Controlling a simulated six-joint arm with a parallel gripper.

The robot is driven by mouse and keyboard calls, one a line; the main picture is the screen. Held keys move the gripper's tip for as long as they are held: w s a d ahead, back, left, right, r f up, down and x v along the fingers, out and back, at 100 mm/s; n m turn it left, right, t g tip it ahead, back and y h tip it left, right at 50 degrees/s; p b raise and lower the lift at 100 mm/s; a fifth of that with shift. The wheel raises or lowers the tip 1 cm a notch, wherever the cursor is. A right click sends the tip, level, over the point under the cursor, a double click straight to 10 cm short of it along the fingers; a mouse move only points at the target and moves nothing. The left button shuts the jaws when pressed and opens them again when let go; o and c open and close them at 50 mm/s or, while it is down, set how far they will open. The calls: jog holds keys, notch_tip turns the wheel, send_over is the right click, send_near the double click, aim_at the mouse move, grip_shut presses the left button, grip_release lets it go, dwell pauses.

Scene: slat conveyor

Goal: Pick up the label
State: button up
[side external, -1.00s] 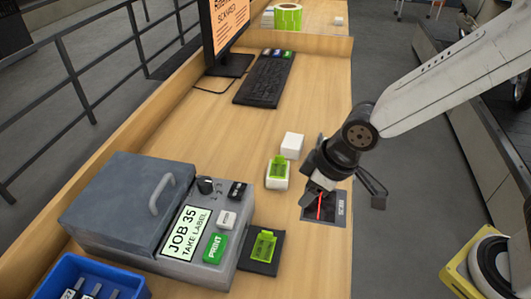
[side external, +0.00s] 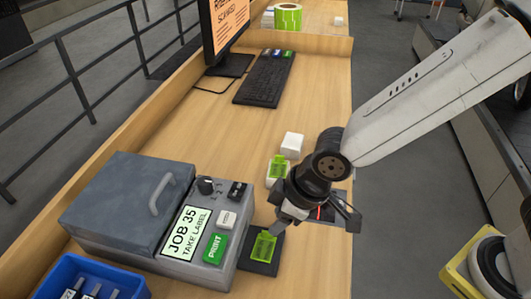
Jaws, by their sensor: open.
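A bright green label (side external: 263,246) lies on a small black pad (side external: 262,267) at the right end of the grey printer (side external: 150,215). The printer's screen (side external: 188,235) reads "JOB 35 TAKE LABEL". My gripper (side external: 314,223) is open and empty, to the upper right of the label. One finger comes close to the pad's upper edge in the picture; whether it touches cannot be told. Another green label (side external: 277,167) sits on a white block farther up the table, partly hidden behind my gripper.
A white box (side external: 292,145) stands beyond the second label. The scan plate (side external: 337,223) is mostly hidden under my gripper. A blue bin (side external: 85,278) stands at the lower left. A keyboard (side external: 264,80) and monitor (side external: 226,30) are at the back. The table's middle is clear.

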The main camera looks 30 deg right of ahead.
aim_at(267, 231)
jog(key=shift+f, duration=0.2)
jog(key=shift+x, duration=2.6)
jog(key=shift+w+r, duration=0.1)
grip_shut()
